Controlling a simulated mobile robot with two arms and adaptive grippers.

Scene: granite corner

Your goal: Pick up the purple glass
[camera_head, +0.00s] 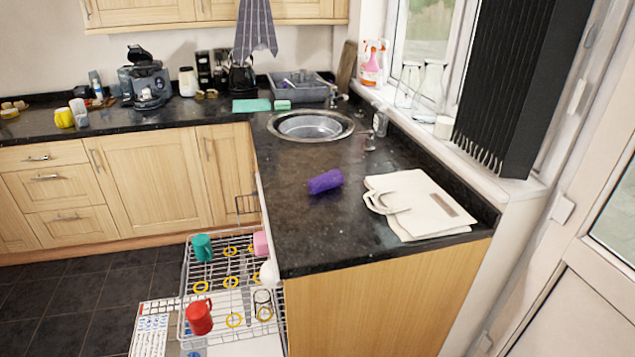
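The purple glass (325,181) lies on its side on the dark granite counter, between the round sink and a cream bag. It is in plain view and nothing touches it. Neither of my grippers is in the head view.
The cream bag (418,203) lies flat to the right of the glass. The sink (310,125) is behind it. The open dishwasher rack (222,320) with a red mug (199,317) and a teal mug (202,247) is below left. Counter around the glass is clear.

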